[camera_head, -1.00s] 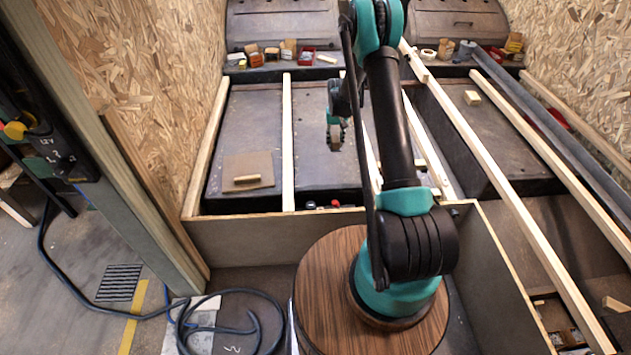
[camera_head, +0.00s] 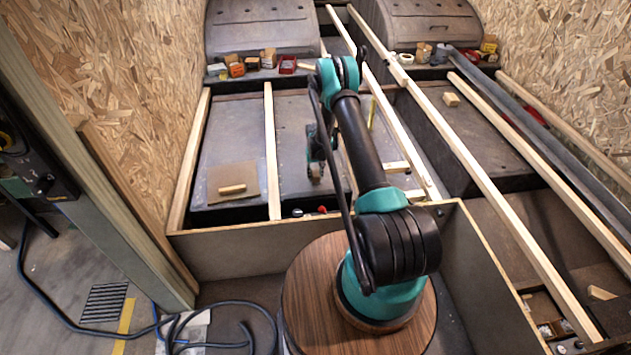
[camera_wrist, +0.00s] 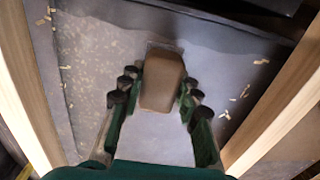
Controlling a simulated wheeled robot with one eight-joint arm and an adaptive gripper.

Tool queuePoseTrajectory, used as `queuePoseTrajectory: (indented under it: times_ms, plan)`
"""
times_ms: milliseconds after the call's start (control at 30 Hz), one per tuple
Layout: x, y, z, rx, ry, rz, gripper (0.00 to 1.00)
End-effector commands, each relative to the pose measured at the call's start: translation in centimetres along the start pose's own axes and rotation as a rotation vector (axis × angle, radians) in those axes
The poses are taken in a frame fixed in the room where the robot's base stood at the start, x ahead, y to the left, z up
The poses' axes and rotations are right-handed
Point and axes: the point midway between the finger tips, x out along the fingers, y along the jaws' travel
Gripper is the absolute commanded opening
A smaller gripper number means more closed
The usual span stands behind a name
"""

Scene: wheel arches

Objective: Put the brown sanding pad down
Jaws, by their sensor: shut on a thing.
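The brown sanding pad (camera_wrist: 162,80) is a rounded block gripped between the two finger rows of my gripper (camera_wrist: 160,100) in the wrist view. Grey sheeting strewn with pale shavings lies beneath it; I cannot tell whether the pad touches it. In the head view my gripper (camera_head: 316,172) hangs over the dark panel (camera_head: 293,130) between two pale battens, near the panel's front end. The pad is too small there to make out clearly.
Pale battens (camera_head: 271,150) run along both sides of the panel. Small boxes (camera_head: 236,69) stand at the back. The panel around my gripper looks clear.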

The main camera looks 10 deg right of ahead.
Motion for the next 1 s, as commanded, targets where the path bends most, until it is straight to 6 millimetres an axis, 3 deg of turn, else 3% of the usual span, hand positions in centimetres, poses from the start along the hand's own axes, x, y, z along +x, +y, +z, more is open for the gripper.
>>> queuePoseTrajectory:
  times_ms: [333,700,733,900,1000]
  plan:
    - [3.7,0.0,0.0,0.000,0.000,0.000,0.01]
    - [4.1,0.0,0.0,0.000,0.000,0.000,0.01]
    - [4.1,0.0,0.0,0.000,0.000,0.000,0.34]
    - [4.0,0.0,0.0,0.000,0.000,0.000,0.53]
    - [4.0,0.0,0.0,0.000,0.000,0.000,0.53]
